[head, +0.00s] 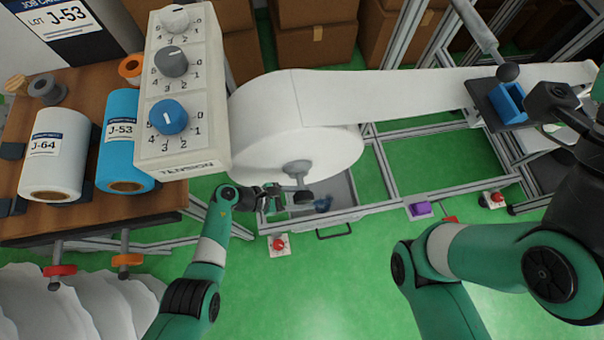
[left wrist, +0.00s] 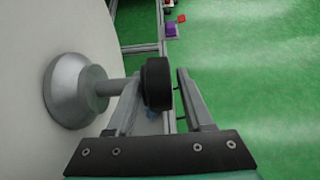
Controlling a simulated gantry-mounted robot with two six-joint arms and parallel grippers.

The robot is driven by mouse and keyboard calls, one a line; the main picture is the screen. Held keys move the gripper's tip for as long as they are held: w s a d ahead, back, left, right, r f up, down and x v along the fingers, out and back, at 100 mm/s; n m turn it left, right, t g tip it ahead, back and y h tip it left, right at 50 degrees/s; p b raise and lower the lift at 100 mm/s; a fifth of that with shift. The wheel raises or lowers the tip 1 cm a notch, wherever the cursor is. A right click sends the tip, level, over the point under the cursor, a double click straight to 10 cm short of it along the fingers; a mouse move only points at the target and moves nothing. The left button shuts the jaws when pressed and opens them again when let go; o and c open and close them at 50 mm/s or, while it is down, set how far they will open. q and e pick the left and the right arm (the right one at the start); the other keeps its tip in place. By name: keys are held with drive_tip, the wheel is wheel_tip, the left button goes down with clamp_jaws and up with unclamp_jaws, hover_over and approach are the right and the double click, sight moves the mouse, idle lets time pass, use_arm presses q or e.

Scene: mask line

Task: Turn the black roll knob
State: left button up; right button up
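The black roll knob (head: 303,197) sticks out on a grey stem from the hub of the large white roll (head: 262,137). In the left wrist view the knob (left wrist: 157,84) stands between the two fingers of my left gripper (left wrist: 160,85). The left finger is close beside the knob, and a gap shows between the knob and the right finger. My left gripper (head: 277,197) is open at the left of the knob in the head view.
A white panel (head: 182,90) with three TENSION dials stands left of the roll. A white web runs right to a blue block (head: 509,102). Green floor lies open in front.

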sight(303, 196)
use_arm(q)
drive_tip(key=shift+o, duration=0.4)
drive_tip(key=shift+r, duration=0.1)
drive_tip(key=shift+r+p, duration=0.35)
wheel_tip(303, 196, up, 4)
drive_tip(key=p, duration=0.3)
drive_tip(key=shift+f, duration=0.25)
drive_tip(key=s+r+p, duration=0.8)
drive_tip(key=s+p, duration=0.3)
drive_tip(key=s, duration=0.3)
drive_tip(key=shift+r, duration=0.35)
drive_tip(key=shift+d, duration=0.1)
